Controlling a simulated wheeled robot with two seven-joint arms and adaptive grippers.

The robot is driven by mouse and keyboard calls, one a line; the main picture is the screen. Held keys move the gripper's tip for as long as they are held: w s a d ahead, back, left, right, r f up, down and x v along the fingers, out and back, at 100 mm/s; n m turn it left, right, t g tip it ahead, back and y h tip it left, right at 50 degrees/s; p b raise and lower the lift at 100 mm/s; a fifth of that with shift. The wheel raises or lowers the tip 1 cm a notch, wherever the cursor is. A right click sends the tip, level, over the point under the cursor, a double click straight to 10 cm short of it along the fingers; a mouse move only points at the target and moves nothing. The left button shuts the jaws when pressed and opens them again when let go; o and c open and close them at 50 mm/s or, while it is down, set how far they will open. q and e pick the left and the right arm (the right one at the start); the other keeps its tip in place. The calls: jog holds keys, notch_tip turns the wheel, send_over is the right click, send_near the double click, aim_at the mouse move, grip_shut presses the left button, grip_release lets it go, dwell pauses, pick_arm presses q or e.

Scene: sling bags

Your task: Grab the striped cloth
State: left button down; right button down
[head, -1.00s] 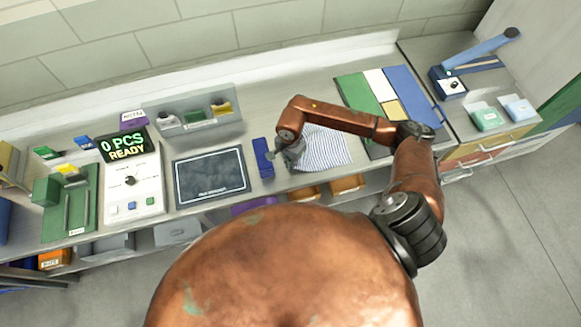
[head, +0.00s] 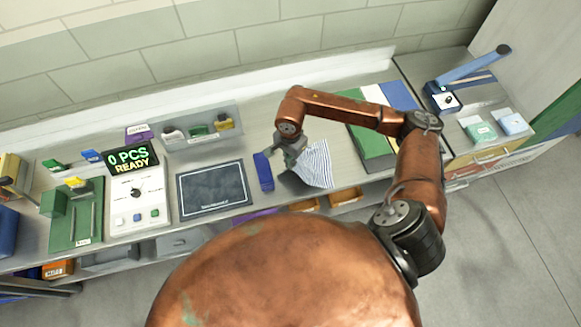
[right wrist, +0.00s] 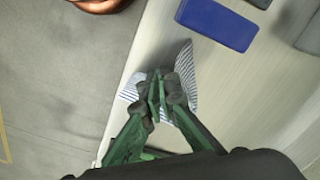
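The striped cloth (head: 317,165), white with thin blue stripes, is at the front of the bench in the head view, bunched and drawn up at its left end. My right gripper (head: 292,158) is at that end. In the right wrist view the fingers (right wrist: 159,97) are closed together on the striped cloth (right wrist: 186,74), which shows on both sides of them. The part of the cloth between the fingers is hidden. My left gripper is not in view.
A blue block (head: 263,171) lies just left of my right gripper. A dark mat (head: 214,188) and a scale-like device (head: 137,205) are further left. Green, white and blue panels (head: 372,140) lie to the right. The bench's front edge is close to the cloth.

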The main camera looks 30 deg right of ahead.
notch_tip(320, 180, up, 30)
jog(key=p, duration=0.6)
jog(key=shift+f+p, duration=0.15)
jog(key=shift+p, duration=0.25)
